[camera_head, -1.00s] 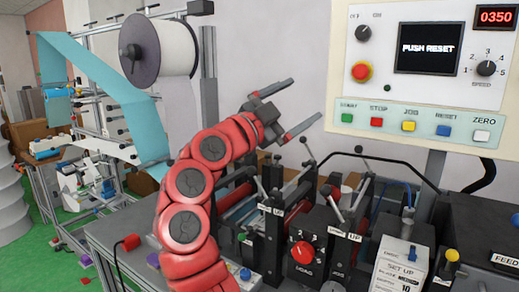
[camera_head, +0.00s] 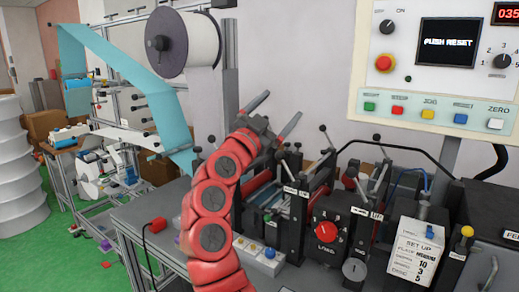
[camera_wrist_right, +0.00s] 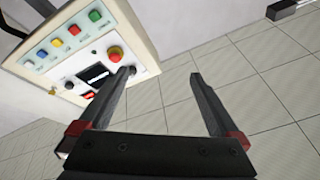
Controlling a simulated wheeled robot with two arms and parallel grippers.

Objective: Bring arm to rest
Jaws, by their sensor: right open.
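My right arm is red and rises from the bottom middle of the head view. Its gripper (camera_head: 272,113) is raised above the machine's rollers, in front of the pale wall. The two dark fingers are spread apart with nothing between them. In the right wrist view the open fingers (camera_wrist_right: 165,80) show the floor tiles or wall panels between them. The control panel (camera_head: 386,105) stands to the right of the gripper, apart from it. It also shows tilted in the wrist view (camera_wrist_right: 58,75). Its screen reads "PUSH RESET". My left gripper is out of view.
The machine bench (camera_head: 140,215) with its rollers, levers and red LOAD dial (camera_head: 326,231) lies below and right of my arm. A white spool (camera_head: 196,42) and blue web (camera_head: 112,60) stand at the left. A set-up box (camera_head: 416,255) sits at the lower right.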

